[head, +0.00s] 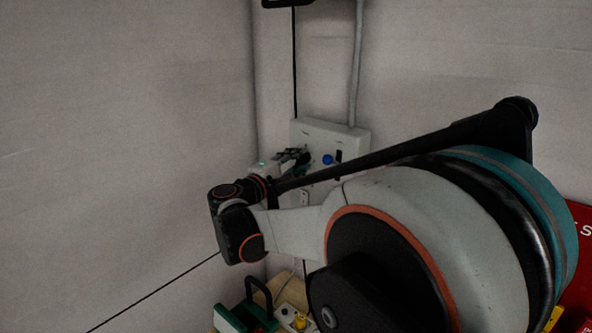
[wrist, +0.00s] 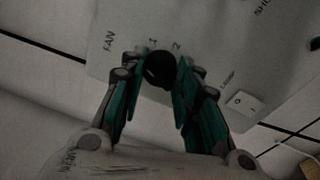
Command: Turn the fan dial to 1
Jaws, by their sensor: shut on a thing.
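The fan dial (wrist: 160,66) is a round black knob on a pale control panel (wrist: 215,35). The word FAN and the numbers 1 and 2 are printed around it. My gripper (wrist: 158,80) is shut on the dial, with one green-lined finger on each side. The dial's pointer mark is too dark to read, so its setting cannot be told. In the head view the panel (head: 352,139) hangs on the wall near the corner. My gripper (head: 296,160) reaches its left part there and hides the dial.
A blue button (head: 328,159) and a dark switch (head: 338,156) sit right of my gripper. A white rocker switch (wrist: 240,103) shows in the wrist view. A grey conduit (head: 356,65) runs above the panel. A green and black item (head: 243,315) lies below. The left wall is bare.

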